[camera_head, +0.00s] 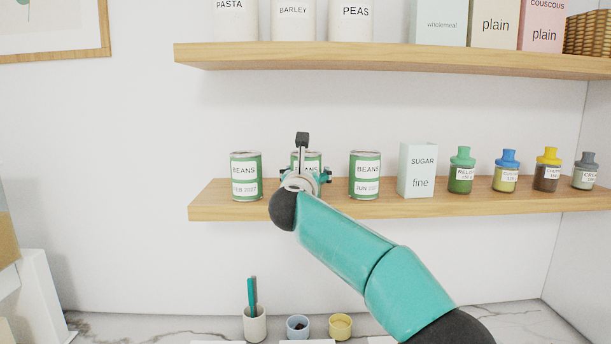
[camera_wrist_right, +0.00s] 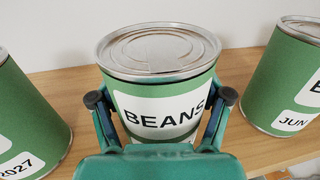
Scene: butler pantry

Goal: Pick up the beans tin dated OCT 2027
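Three green beans tins stand on the lower shelf. The left tin (camera_head: 246,177) reads FEB 2027. The middle tin (camera_head: 306,159) is mostly behind my right gripper (camera_head: 304,176), and its date is hidden. The right tin (camera_head: 365,175) reads JUN, with the year unclear. In the right wrist view, the middle tin (camera_wrist_right: 160,85) is upright and centred between the spread fingers of my right gripper (camera_wrist_right: 160,98); its date label is blocked by the gripper. The fingertips are at either side of the tin, with no clear grip on it. My left gripper is not in view.
On the lower shelf (camera_head: 230,211), a sugar box (camera_head: 418,170) and several small jars stand right of the tins. The upper shelf (camera_head: 380,58) with canisters overhangs them. A cup with teal sticks (camera_head: 255,323) and two small bowls sit on the counter below.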

